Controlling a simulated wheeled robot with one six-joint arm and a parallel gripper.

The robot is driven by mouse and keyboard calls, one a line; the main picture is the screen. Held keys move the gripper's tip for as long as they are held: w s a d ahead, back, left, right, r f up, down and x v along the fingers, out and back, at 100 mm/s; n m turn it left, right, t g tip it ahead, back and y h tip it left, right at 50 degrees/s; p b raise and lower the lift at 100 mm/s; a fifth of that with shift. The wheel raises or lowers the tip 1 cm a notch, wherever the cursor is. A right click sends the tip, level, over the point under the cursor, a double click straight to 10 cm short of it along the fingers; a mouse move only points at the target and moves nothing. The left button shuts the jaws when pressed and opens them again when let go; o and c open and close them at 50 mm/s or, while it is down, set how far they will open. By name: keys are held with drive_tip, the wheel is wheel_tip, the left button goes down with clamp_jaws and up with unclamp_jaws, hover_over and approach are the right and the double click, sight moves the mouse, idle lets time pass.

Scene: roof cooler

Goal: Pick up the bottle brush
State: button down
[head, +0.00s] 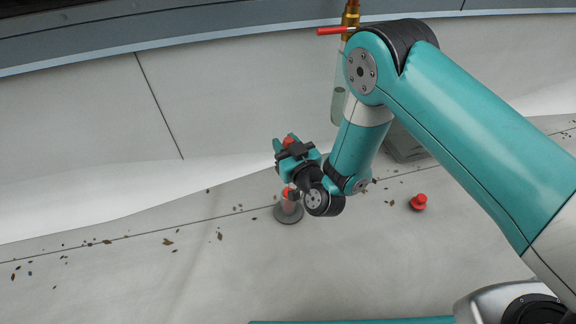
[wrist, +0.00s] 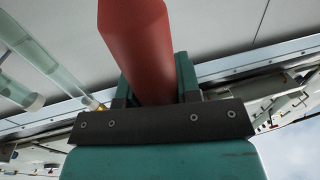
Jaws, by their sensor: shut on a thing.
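My gripper (head: 285,146) is shut on a thick red handle (wrist: 137,48), which I take to be the bottle brush. In the wrist view the handle rises between the two teal fingers (wrist: 158,80) and runs out past the top edge. In the head view only a small red part (head: 289,141) shows at the fingers. The brush's bristles are not in clear view, and the wrist hides part of the handle.
Below my gripper a round grey base (head: 288,214) stands on the floor, with a pinkish-red upright part on it. A small red knob-like thing (head: 418,202) lies to the right. A clear tube (head: 338,103) with a brass valve (head: 351,14) hangs behind my arm. Dry leaves are scattered about.

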wheel_tip(320, 180, up, 20)
drive_tip(key=p, duration=1.3)
